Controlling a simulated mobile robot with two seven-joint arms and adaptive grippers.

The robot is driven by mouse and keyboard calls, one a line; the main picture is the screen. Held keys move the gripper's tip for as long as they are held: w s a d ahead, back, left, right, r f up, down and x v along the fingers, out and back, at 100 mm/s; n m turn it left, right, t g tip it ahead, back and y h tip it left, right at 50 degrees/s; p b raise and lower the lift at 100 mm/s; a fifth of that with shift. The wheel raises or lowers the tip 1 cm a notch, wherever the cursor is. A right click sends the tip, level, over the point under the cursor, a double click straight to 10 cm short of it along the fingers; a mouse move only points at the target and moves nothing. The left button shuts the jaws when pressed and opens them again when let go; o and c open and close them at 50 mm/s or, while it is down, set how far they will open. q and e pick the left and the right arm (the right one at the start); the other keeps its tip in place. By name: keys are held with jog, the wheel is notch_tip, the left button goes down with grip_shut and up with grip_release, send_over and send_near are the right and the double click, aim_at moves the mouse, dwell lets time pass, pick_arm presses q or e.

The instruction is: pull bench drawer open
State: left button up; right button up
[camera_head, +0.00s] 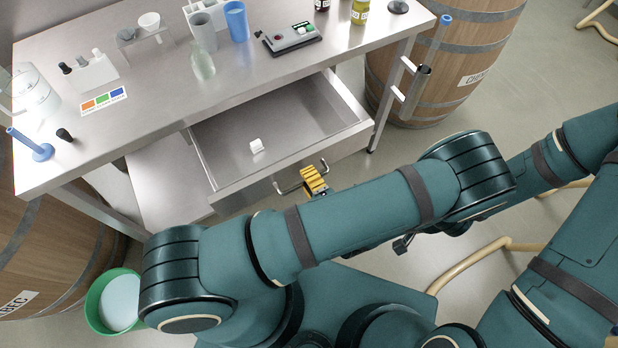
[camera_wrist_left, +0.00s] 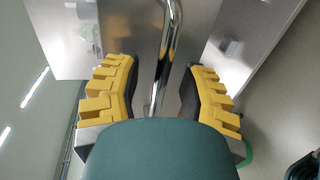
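The bench drawer (camera_head: 285,125) is a steel tray under the steel bench (camera_head: 290,75). It stands pulled out, with its inside showing in the head view. Its bar handle (camera_head: 286,189) is on the front panel. My left gripper (camera_head: 313,181) is at the handle, partly hidden behind my own arm, with yellow finger pads showing. In the left wrist view the gripper (camera_wrist_left: 160,85) is open. The handle (camera_wrist_left: 164,60) runs between its two fingers, with a gap on each side. My right gripper is not in view.
A small white block (camera_head: 256,145) lies in the drawer. Cups, a bottle and a control box (camera_head: 290,38) stand on the bench. Barrels stand at the right (camera_head: 450,60) and left (camera_head: 50,250). A green bucket (camera_head: 112,300) is on the floor at lower left.

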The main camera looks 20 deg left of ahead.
pick_arm(q)
jog(key=shift+r, duration=0.1)
notch_tip(320, 180, up, 10)
jog(key=shift+f, duration=0.1)
dwell(0.6)
dwell(0.5)
